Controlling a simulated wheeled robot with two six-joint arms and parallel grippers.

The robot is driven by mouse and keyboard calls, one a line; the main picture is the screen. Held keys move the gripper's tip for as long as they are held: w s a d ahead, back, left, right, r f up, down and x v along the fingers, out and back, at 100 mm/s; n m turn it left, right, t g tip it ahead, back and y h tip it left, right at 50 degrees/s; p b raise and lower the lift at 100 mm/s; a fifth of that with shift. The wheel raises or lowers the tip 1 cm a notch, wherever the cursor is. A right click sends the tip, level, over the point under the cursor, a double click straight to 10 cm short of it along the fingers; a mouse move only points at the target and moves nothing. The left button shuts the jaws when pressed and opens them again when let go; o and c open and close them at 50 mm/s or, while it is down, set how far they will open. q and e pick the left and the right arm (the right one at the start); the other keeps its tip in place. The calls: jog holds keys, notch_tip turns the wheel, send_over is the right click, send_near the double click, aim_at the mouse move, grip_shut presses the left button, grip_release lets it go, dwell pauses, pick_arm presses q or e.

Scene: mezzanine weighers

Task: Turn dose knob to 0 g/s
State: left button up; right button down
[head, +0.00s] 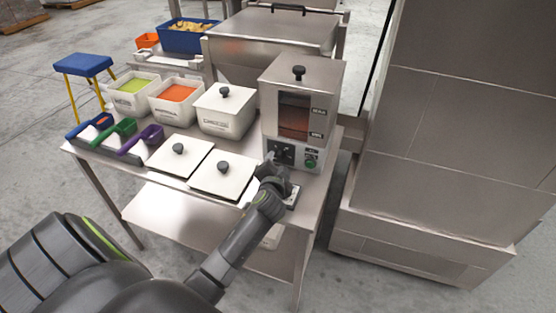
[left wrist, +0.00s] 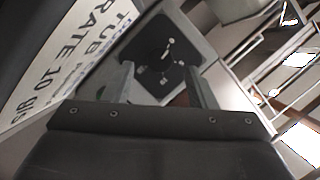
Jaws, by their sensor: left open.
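The steel dispenser (head: 329,80) stands at the right end of the bench, with a dark window and a black lid knob. The dose knob's black dial plate (head: 286,152) is low on its front, partly hidden by my left gripper (head: 271,170). In the left wrist view the dial plate (left wrist: 176,75) shows small white marks around a dark knob (left wrist: 160,55). My left gripper (left wrist: 158,72) is open, its fingers to either side of the dial area and pointing at it. I cannot tell whether they touch the knob. The knob's setting is unreadable. My right gripper is not in view.
A green button (head: 311,155) sits right of the dial. A white label (left wrist: 62,55) reads partly "TUB" and "RATE 10". White tubs (head: 228,112), two lidded pans (head: 222,178) and coloured scoops (head: 138,143) fill the bench to the left. A tall steel cabinet (head: 460,120) stands right.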

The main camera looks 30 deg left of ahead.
aim_at(278, 158)
pick_arm(q)
jog(key=shift+x, duration=1.7)
jog(key=c, duration=1)
jog(key=shift+o, duration=0.2)
jog(key=shift+r, duration=0.1)
